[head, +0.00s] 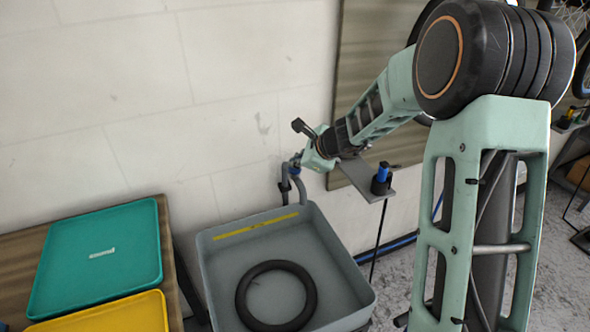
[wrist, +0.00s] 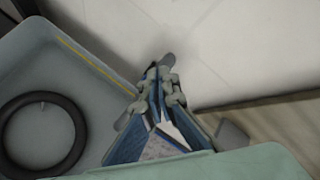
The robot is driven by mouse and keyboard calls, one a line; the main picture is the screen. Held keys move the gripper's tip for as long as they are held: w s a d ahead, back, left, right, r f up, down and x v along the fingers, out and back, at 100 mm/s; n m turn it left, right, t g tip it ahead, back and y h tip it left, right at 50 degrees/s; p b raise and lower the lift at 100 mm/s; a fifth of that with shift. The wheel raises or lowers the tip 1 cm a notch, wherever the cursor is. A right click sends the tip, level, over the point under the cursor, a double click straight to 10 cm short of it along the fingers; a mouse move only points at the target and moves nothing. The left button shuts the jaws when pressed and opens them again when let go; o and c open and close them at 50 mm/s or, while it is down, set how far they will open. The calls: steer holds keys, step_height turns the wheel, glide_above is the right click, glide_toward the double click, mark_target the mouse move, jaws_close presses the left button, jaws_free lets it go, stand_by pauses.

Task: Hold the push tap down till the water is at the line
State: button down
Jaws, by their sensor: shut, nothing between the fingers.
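The grey tub (head: 358,275) stands against the wall with a yellow line (head: 256,226) along its inner back wall. The line also shows in the wrist view (wrist: 95,65). A black ring-shaped tube (head: 243,300) lies in the tub; I cannot make out a clear water surface. The grey tap (head: 285,186) rises at the tub's back edge. My gripper (head: 299,161) is at the tap's top, fingers shut and empty. In the wrist view my gripper (wrist: 163,80) covers most of the tap (wrist: 168,60); whether it touches or presses the tap is hidden.
A teal tray (head: 97,255) and a yellow tray (head: 110,315) lie on a wooden table (head: 172,245) left of the tub. A small grey shelf (head: 368,185) with a blue and black item (head: 381,180) is right of the tap. The wall is close behind.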

mark_target(296, 170)
steer(key=shift+f+b, duration=0.45)
stand_by(1.3)
steer(key=shift+r, duration=0.1)
stand_by(5.0)
steer(key=shift+r+p, duration=0.8)
steer(key=shift+r, duration=0.1)
step_height(296, 170, up, 5)
steer(key=p, duration=0.4)
